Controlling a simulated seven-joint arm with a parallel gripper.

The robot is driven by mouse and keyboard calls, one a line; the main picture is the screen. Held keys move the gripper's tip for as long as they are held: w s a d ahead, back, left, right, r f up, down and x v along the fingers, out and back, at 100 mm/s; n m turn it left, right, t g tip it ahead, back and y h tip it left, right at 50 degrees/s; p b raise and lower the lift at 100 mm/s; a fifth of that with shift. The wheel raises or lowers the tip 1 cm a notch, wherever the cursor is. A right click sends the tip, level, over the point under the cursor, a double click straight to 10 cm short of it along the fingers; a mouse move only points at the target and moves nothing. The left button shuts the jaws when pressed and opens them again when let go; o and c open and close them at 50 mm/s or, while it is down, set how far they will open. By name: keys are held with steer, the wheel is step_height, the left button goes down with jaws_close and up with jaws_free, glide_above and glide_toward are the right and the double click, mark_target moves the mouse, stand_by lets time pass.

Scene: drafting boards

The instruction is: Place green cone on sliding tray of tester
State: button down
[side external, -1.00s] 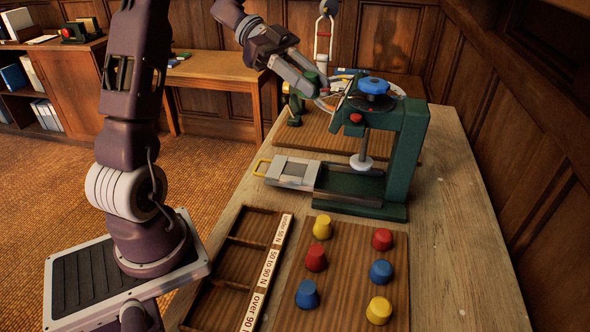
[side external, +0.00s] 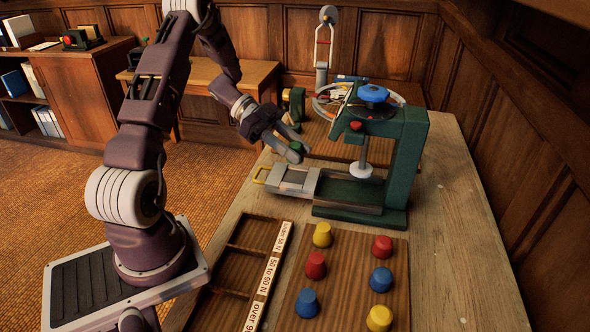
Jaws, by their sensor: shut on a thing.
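My gripper (side external: 297,149) is shut on the green cone (side external: 295,147), just above and behind the sliding tray. Only a small part of the cone shows between the fingers. No object shows on the tray. The tester has a blue knob on top and a pale round press plate (side external: 361,171) over its bed.
A wooden board (side external: 345,275) in front carries several red, blue and yellow cones. A labelled compartment box (side external: 240,252) with empty compartments lies left of it. Behind the tester, another board holds a round hoop and a tall stand (side external: 325,45).

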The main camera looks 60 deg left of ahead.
mark_target(295, 177)
step_height(295, 177, down, 5)
steer(key=shift+r, duration=0.1)
steer(key=c, duration=1)
jaws_free()
